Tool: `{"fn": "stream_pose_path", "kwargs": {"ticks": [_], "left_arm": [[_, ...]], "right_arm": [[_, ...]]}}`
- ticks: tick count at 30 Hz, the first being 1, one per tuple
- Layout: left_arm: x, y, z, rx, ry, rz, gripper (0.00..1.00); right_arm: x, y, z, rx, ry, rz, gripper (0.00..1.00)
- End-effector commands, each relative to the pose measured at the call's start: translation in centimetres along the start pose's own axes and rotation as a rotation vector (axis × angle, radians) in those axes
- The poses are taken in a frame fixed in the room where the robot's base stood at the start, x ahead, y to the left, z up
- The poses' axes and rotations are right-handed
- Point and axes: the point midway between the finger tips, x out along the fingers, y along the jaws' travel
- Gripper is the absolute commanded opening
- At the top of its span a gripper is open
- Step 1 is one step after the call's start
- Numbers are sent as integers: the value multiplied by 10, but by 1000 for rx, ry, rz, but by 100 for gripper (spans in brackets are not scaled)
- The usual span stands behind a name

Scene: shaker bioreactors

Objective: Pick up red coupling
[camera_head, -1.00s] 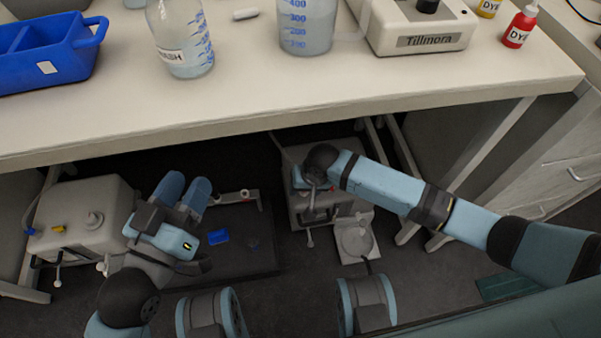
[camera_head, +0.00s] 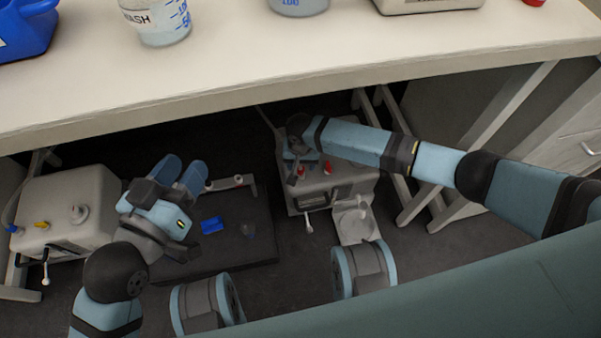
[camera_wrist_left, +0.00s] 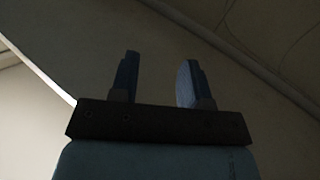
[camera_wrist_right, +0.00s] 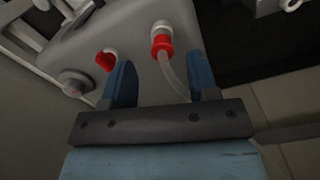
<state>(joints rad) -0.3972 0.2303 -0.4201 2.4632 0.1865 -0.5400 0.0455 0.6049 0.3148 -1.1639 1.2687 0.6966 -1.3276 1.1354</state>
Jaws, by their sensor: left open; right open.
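Two red couplings show on the grey box (camera_head: 330,188) under the bench. In the right wrist view, one red coupling (camera_wrist_right: 162,44) sits on a white fitting with a clear tube running from it. The other, a red piece (camera_wrist_right: 105,61), is beside a white fitting, just left of the left finger. My right gripper (camera_wrist_right: 161,65) is open and empty, with the tube between its fingers in the picture. In the head view the couplings (camera_head: 301,170) and (camera_head: 327,168) show below my right wrist, which hides most of that gripper. My left gripper (camera_head: 181,168) is open and empty; the left wrist view (camera_wrist_left: 160,62) confirms it.
A second grey box (camera_head: 75,205) stands at the left. A dark platform (camera_head: 240,250) between the boxes carries a small blue item (camera_head: 211,224). Bench legs (camera_head: 475,175) stand to the right.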

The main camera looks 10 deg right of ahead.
Motion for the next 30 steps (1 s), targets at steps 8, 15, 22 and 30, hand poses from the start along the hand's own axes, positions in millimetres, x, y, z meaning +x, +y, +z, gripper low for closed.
{"fn": "stream_pose_path", "kwargs": {"ticks": [8,15,22,30], "left_arm": [[8,-16,-1,171,89,-5,43],[9,-17,-6,197,106,-6,43],[9,-17,-6,197,105,-6,43],[9,-17,-6,196,105,-6,43]], "right_arm": [[42,-2,-2,-1,0,1,54],[45,-2,-2,0,0,-1,54],[45,-2,-2,0,0,-1,20],[45,-2,-2,-1,0,-1,1]]}}
